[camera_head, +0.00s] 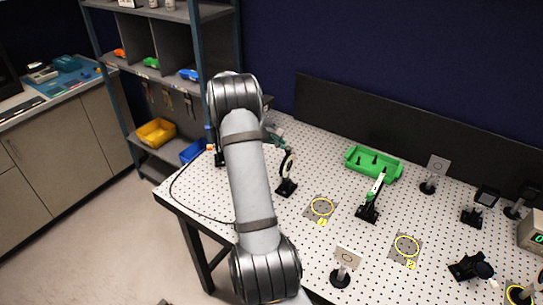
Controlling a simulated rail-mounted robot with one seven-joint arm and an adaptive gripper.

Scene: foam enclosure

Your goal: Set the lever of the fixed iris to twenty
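A dark round ring mount on a post (287,164) stands on the pegboard table just right of my arm. It looks like the iris, but its lever and any scale marks are too small to read. My arm rises from the bottom of the view to a large joint at the upper left and covers part of the table's left side.
Yellow rings (322,207) (406,246) mark plates. A black device (472,266) lies right. Shelves (160,75) stand left.

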